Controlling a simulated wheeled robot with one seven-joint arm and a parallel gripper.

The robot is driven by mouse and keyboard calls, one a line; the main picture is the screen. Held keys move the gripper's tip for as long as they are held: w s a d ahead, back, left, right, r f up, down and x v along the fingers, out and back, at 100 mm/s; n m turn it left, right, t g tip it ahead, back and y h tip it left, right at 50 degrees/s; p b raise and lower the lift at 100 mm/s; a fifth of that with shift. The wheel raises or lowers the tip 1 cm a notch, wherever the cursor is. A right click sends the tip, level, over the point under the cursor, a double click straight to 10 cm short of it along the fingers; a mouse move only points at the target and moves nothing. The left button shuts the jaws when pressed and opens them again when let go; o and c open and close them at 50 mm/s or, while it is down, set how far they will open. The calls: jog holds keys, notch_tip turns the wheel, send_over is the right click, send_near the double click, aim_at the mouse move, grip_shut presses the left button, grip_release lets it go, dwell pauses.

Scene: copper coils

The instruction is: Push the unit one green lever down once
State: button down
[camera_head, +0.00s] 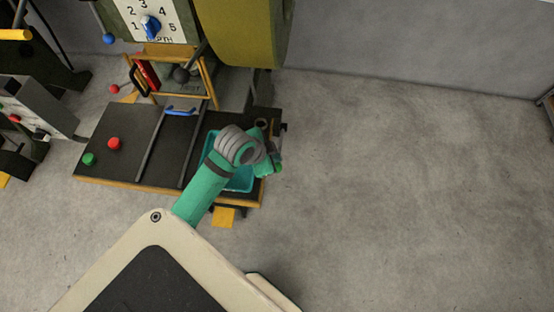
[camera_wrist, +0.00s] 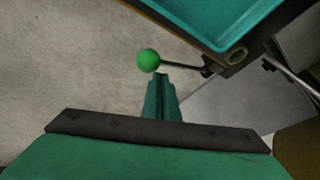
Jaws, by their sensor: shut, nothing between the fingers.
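The green lever shows in the wrist view as a green ball knob (camera_wrist: 148,61) on a thin dark rod that runs right to the edge of a dark table. My gripper (camera_wrist: 162,78) is shut and empty, its fingertips close below the knob and rod in that picture. I cannot tell whether they touch. In the head view my gripper (camera_head: 272,163) is at the table's right edge, and a bit of the green knob (camera_head: 279,168) shows beside it. The rod is mostly hidden there.
The dark table (camera_head: 115,165) carries a red button (camera_head: 114,143), a green button (camera_head: 89,159) and a teal tray (camera_head: 243,180), partly hidden by my arm. A dial panel (camera_head: 150,15) and a yellow frame (camera_head: 180,50) stand behind. The floor to the right is clear.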

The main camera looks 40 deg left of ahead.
jog(key=shift+s+d+f, duration=0.1)
jog(key=shift+s+f, duration=0.1)
jog(key=shift+f, duration=0.4)
jog(key=shift+s+d+f, duration=0.15)
jog(key=shift+s+f, duration=0.05)
jog(key=shift+f, duration=0.35)
jog(key=shift+s+d+f, duration=0.1)
jog(key=shift+s+f, duration=0.1)
jog(key=shift+f, duration=0.4)
dwell(2.0)
dwell(0.5)
jog(key=shift+w+a+r, duration=0.15)
jog(key=shift+w+r, duration=0.15)
jog(key=shift+r, duration=0.6)
jog(key=shift+w+a+r, duration=0.2)
jog(key=shift+w+r, duration=0.1)
jog(key=shift+r, duration=0.65)
jog(key=shift+w+a+r, duration=0.15)
jog(key=shift+w+r, duration=0.15)
jog(key=shift+r, duration=0.6)
jog(key=r, duration=0.1)
jog(key=w+r, duration=0.1)
jog(key=r, duration=0.1)
jog(key=a+r, duration=0.1)
jog(key=shift+w+r, duration=0.25)
jog(key=shift+r, duration=0.1)
jog(key=shift+f, duration=0.1)
